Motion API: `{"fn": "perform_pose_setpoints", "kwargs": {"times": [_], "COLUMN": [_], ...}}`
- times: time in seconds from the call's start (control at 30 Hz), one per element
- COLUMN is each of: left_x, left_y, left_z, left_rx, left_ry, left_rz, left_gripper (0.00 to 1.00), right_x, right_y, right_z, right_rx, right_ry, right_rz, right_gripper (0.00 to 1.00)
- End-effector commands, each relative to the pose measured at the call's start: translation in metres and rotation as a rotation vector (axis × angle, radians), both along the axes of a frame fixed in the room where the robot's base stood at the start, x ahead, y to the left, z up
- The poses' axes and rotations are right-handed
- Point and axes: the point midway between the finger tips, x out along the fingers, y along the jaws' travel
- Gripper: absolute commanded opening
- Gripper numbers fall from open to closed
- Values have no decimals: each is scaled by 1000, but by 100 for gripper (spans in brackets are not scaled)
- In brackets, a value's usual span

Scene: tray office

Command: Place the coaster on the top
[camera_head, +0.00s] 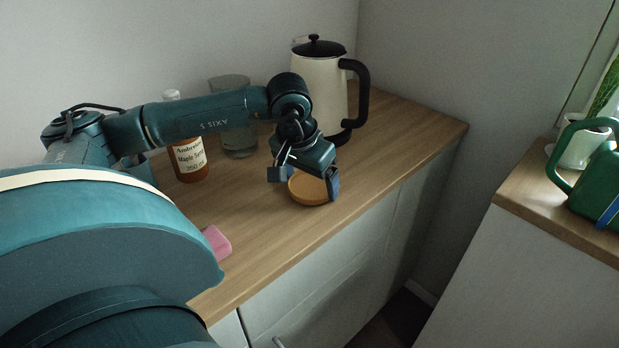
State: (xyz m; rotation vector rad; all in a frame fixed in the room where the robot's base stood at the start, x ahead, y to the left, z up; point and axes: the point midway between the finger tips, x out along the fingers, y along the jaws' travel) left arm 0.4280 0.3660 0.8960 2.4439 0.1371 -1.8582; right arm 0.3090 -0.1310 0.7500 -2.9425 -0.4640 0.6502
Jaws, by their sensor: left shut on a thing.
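A round, tan coaster (308,190) is at the front part of the wooden counter top (285,232), near its front edge. My left gripper (304,185) reaches over it from above, with one dark finger on its left side and one on its right side. The gripper is shut on the coaster. The coaster's far side is hidden by the gripper, and I cannot tell whether it touches the counter or is held just above it. My right gripper is not in view.
A cream kettle (318,88) with a black handle stands just behind the gripper. A glass container (238,140) and a maple syrup bottle (188,160) stand to the left. A pink item (215,243) lies near the front edge. A green watering can (598,185) stands on the right cabinet.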

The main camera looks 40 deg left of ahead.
Motion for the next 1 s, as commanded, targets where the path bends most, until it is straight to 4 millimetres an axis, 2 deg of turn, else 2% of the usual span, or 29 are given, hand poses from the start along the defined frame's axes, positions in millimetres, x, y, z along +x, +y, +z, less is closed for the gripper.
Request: {"fn": "perform_pose_setpoints", "kwargs": {"times": [0.27,0.3,0.43,0.77,0.87,1.0], "left_x": [0,0,0,0,-3,-11], "left_y": [0,0,0,0,0,-1], "left_z": [-4,-2,-2,5,18,48], "left_rx": [0,0,0,0,1,0], "left_ry": [0,0,0,-1,-5,-6], "left_rz": [0,0,0,0,1,0], "left_gripper": [65,90,100,100,100,100], "right_x": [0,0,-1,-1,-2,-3], "right_y": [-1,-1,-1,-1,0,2], "right_z": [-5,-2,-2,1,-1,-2], "right_rx": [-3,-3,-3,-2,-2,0], "right_ry": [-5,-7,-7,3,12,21], "right_rz": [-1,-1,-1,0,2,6], "right_gripper": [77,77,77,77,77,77]}}
